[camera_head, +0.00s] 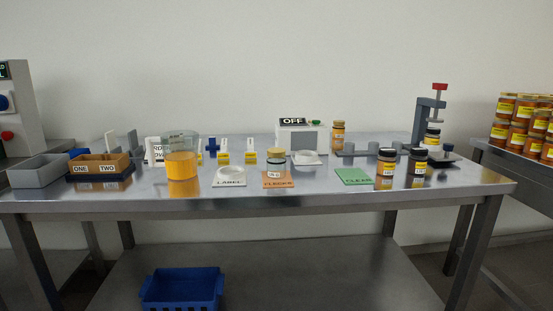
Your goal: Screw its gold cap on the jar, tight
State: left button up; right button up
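A jar (275,170) with a white label and a gold-coloured top (275,156) stands upright on an orange mat (277,184) at the middle front of the steel table. How tightly that top sits on it I cannot tell. Another jar (338,139), amber with a gold-coloured lid, stands at the back, right of the white box marked OFF. I see no loose gold cap that I can make out for sure. Neither of my grippers shows in the head view.
The steel table (320,188) also bears a yellow tub (182,167), a LABEL plate (229,179), a green mat (353,176), dark-lidded jars (386,169) and a clamp stand (424,120). An orange two-part tray (100,164) is at left. A blue crate (181,288) sits below.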

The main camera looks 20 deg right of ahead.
aim_at(275, 168)
jog(key=i+l, duration=0.2)
jog(key=l, duration=0.15)
jog(key=i+l, duration=0.2)
jog(key=l, duration=0.15)
jog(key=i+l+u, duration=0.1)
jog(key=l, duration=0.25)
jog(key=i+l, duration=0.3)
